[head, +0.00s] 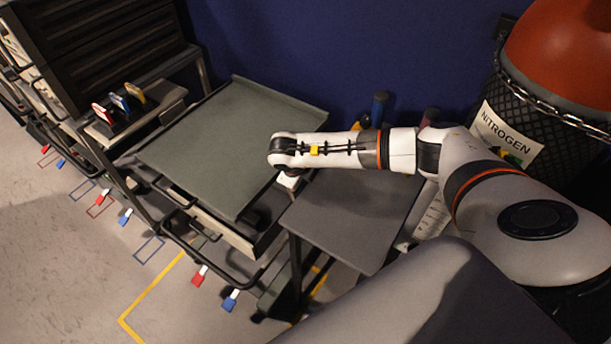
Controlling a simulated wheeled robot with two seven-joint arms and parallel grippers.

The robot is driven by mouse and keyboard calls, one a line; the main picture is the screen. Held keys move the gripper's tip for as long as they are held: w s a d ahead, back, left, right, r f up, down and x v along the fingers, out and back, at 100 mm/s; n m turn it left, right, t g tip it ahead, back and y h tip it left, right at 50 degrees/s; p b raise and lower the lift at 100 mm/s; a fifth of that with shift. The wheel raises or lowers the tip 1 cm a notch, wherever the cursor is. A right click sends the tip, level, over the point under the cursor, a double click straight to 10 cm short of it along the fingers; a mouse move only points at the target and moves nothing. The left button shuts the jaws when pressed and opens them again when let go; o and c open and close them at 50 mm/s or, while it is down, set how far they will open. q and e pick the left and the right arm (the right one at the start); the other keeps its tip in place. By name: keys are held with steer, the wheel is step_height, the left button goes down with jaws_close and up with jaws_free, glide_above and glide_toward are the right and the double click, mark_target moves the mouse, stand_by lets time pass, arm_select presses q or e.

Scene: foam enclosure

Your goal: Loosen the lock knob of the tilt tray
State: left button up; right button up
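The tilt tray (225,140) is a flat grey-green tray with low raised edges, on a dark cart frame left of centre. My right arm comes in from the right, and its wrist lies over the tray's right edge. My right gripper (288,181) points down below the wrist. Only a small pale part of it shows, so its fingers and anything between them are hidden. I cannot make out the lock knob clearly; a dark shape shows under the tray's near right corner. My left gripper is not in view.
A grey side shelf (350,215) stands right of the tray. A dark rack (105,45) with coloured tags is at the upper left. Red and blue tabs (200,275) stick out low along the cart. A nitrogen tank (560,60) stands at the right. The floor at lower left is clear.

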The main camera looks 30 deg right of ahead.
steer(key=o, duration=1)
steer(key=b+v, duration=0.1)
steer(key=v, duration=1.1)
steer(key=shift+b, duration=0.35)
